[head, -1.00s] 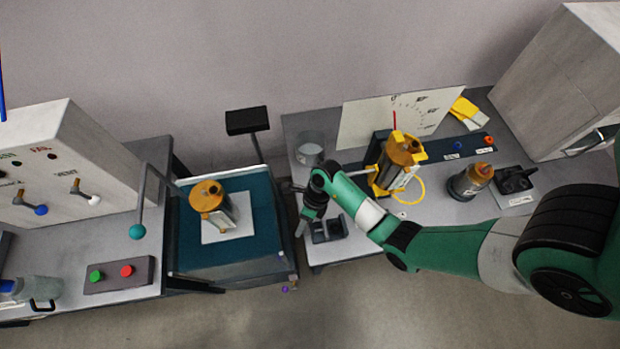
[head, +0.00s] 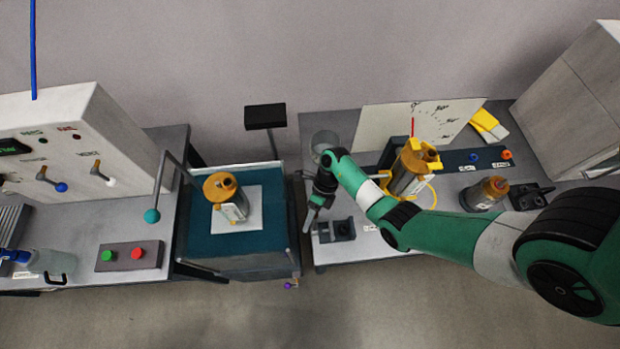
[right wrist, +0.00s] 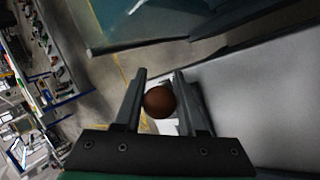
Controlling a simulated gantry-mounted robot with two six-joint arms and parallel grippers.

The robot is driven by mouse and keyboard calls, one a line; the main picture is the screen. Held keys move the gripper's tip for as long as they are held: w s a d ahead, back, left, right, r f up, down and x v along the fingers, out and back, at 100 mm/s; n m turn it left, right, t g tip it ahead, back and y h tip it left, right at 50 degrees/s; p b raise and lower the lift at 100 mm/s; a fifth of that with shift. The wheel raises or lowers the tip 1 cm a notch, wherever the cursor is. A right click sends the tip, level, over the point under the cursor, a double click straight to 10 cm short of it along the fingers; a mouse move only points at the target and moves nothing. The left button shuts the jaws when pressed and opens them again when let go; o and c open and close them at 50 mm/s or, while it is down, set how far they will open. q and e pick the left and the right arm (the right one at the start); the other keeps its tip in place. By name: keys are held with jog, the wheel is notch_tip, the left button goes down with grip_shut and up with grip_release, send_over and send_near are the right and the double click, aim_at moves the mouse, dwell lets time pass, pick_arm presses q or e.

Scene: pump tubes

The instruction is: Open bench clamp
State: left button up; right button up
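A dark block that looks like a small bench clamp (head: 337,231) sits at the front left of the right-hand bench. A second fixture with yellow jaws (head: 410,168) stands behind it, around an upright orange-topped pump. My right gripper (head: 310,214) is just left of the dark block, over the bench's left edge, pointing down. In the right wrist view a round brown knob (right wrist: 159,102) lies between its two parted fingers (right wrist: 158,85). Slim gaps seem to show beside the knob; what it belongs to is hidden. My left gripper is not in view.
A cart with a teal top (head: 262,222) carries another pump (head: 222,190) left of the bench. A glass beaker (head: 323,145) stands close behind my right gripper. A loose pump (head: 485,194) stands at the bench's right. Floor shows in front.

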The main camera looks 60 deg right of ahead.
jog(key=o, duration=0.4)
jog(key=shift+w, duration=0.1)
jog(key=p+v, duration=0.3)
jog(key=v, duration=0.8)
jog(key=shift+d+r, duration=0.25)
